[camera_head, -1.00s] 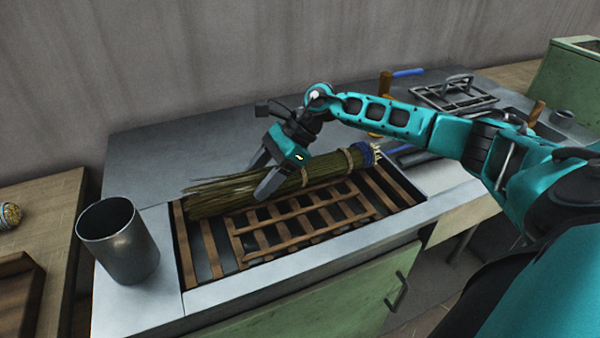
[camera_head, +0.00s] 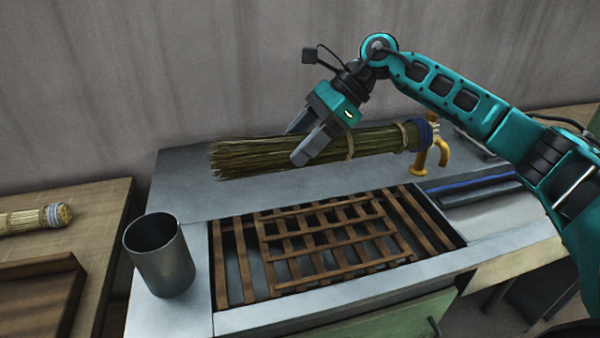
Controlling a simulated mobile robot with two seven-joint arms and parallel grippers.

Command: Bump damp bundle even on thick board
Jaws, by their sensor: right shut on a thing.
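The damp bundle (camera_head: 260,157) is a sheaf of greenish-brown stalks with pale cord ties and a blue binding at its right end. My right gripper (camera_head: 303,145) is shut on it near the middle. It holds the bundle roughly level above the counter and behind the slatted rack, with the loose ends to the left. A brown board with a raised edge (camera_head: 45,290) lies on the wooden table at the lower left, partly cut off by the frame. I cannot tell whether it is the thick board. My left gripper is not in view.
A wooden slatted rack (camera_head: 330,240) sits in the recessed basin of the metal counter (camera_head: 185,190). A metal cup (camera_head: 160,258) stands left of it. Another tied bundle (camera_head: 30,218) lies on the wooden table (camera_head: 95,215).

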